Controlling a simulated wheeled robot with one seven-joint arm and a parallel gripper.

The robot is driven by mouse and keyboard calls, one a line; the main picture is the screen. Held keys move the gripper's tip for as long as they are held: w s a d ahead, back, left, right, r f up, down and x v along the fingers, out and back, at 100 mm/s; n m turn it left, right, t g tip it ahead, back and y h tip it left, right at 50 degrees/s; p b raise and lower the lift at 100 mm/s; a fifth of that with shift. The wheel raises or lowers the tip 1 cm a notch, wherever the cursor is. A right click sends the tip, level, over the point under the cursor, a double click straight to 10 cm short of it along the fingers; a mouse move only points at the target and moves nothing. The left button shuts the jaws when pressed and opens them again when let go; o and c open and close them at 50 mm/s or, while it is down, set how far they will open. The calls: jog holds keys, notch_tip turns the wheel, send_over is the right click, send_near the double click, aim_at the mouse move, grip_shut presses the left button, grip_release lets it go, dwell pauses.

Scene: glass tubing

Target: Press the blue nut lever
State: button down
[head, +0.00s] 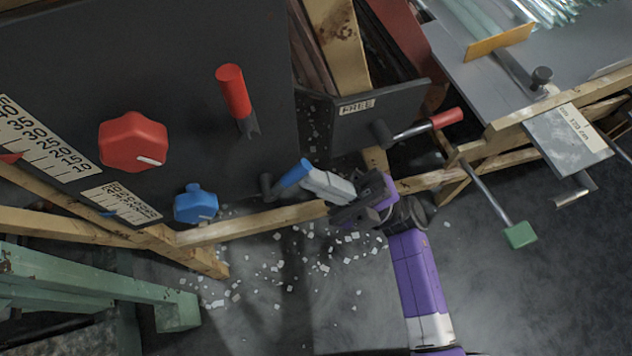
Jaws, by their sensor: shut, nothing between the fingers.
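A lever with a blue grip (292,174) sticks out from the lower right corner of the dark panel, near a dark pivot. A blue nut-shaped knob (196,203) sits lower left on the panel's bottom edge. My gripper (306,178) is shut and empty, its pale grey fingers pointing left. The fingertips are right at the blue grip and overlap its lower right side in the head view. I cannot tell whether they touch it. The knob is well to the left of my gripper.
The dark panel (200,60) also carries a red knob (134,142) and a red upright handle (233,92). A red-gripped lever (446,119) and a green-gripped lever (519,235) are to the right. A wooden beam (250,223) runs below my gripper. White shards litter the floor.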

aim_at(296, 176)
jog(key=shift+s+a+r+p, duration=0.15)
jog(key=shift+a+r, duration=0.3)
jog(key=shift+r, duration=0.25)
jog(key=shift+s+a+r+p, duration=0.15)
jog(key=shift+a+r, duration=0.3)
jog(key=shift+r, duration=0.3)
jog(key=shift+s+a+r+p, duration=0.15)
jog(key=shift+a+r, duration=0.3)
jog(key=shift+r, duration=0.25)
jog(key=shift+a+r, duration=0.1)
jog(key=v, duration=0.8)
jog(key=shift+a, duration=0.1)
